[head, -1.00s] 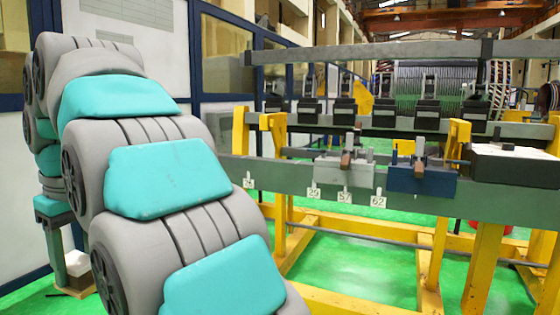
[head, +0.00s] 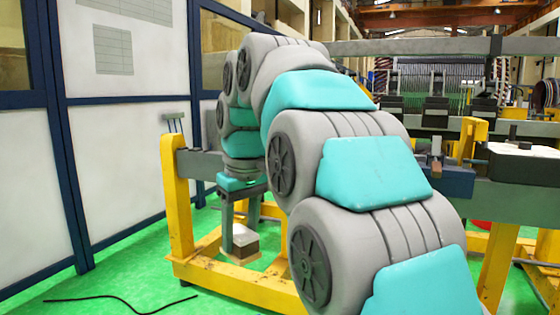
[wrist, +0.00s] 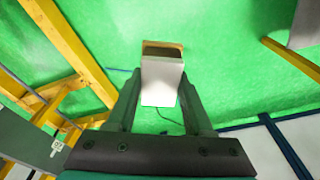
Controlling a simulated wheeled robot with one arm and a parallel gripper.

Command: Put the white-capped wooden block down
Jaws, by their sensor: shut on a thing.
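The white-capped wooden block (head: 245,251) hangs low at the end of my arm in the head view, over green floor beside the yellow frame. My gripper (head: 241,222) points down and is shut on it. In the wrist view the block (wrist: 161,82) sits between the fingertips of my gripper (wrist: 160,97), its white face towards the camera and a brown wooden end beyond. Green floor shows around it, and I cannot tell its exact height above the floor.
A yellow frame (head: 178,205) with a low beam stands close to the block. A black cable (head: 120,301) lies on the green floor at the front left. White panels (head: 112,150) with blue posts line the left. A workbench with fixtures (head: 445,180) stands at the right.

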